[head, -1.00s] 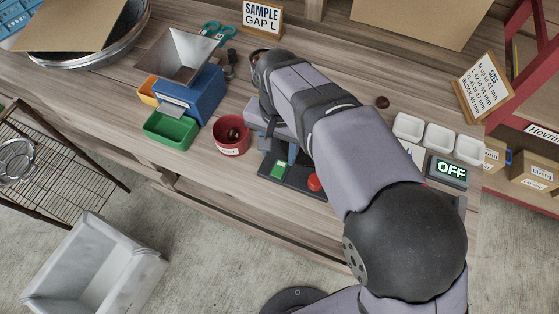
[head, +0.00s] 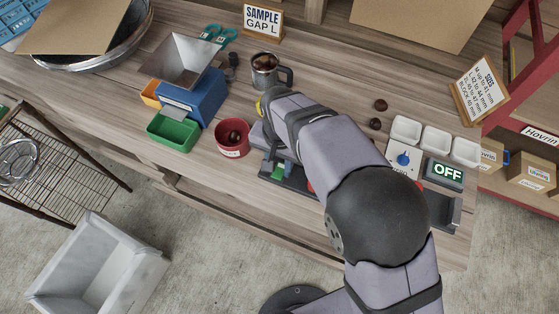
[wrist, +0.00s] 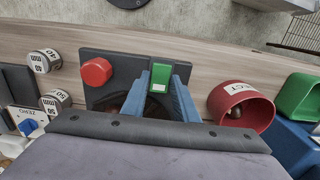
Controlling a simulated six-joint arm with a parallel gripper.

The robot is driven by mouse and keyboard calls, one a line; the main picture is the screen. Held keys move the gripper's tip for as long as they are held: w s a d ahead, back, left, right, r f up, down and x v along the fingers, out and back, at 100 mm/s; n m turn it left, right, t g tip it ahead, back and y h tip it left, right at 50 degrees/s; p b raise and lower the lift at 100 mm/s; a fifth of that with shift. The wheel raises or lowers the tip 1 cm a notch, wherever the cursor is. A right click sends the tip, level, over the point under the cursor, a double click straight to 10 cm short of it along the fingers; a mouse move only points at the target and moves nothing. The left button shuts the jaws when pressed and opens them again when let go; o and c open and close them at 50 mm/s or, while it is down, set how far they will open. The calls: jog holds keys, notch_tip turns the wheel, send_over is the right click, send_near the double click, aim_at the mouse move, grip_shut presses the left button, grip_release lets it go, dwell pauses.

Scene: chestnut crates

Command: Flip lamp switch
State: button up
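A dark base (wrist: 110,100) carries a green rectangular piece with a white patch (wrist: 160,76) and a round red button (wrist: 97,72). Which part is the lamp switch I cannot tell. My gripper (wrist: 160,98) has two blue fingers, spread apart beside the green piece; its lavender body hides what lies behind. Between the fingers is a dark, brownish area, unclear. In the head view, the green piece (head: 278,172) and red button (head: 310,186) are partly covered by my arm. A dark sign reading OFF (head: 446,173) stands at right, beside a white panel with a blue knob (head: 403,159).
A red cup (head: 232,151) with chestnuts, green bin (head: 173,131) and blue hopper unit (head: 194,97) stand left. A metal mug (head: 265,74) is behind. Two chestnuts (head: 380,105) and white trays (head: 436,140) lie right. Marked cylinders (wrist: 44,62) stand near the base.

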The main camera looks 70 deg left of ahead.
jog(key=c, duration=0.5)
jog(key=b, duration=0.1)
jog(key=t+y+b, duration=0.1)
jog(key=shift+s+d+f+b, duration=0.15)
jog(key=shift+s+f+b, duration=0.1)
jog(key=shift+b, duration=0.1)
jog(key=shift+r+t+y+b, duration=0.1)
jog(key=shift+t+y+b, duration=0.2)
jog(key=shift+b, duration=0.15)
jog(key=shift+r, duration=0.15)
jog(key=o, duration=1)
jog(key=shift+o, duration=0.2)
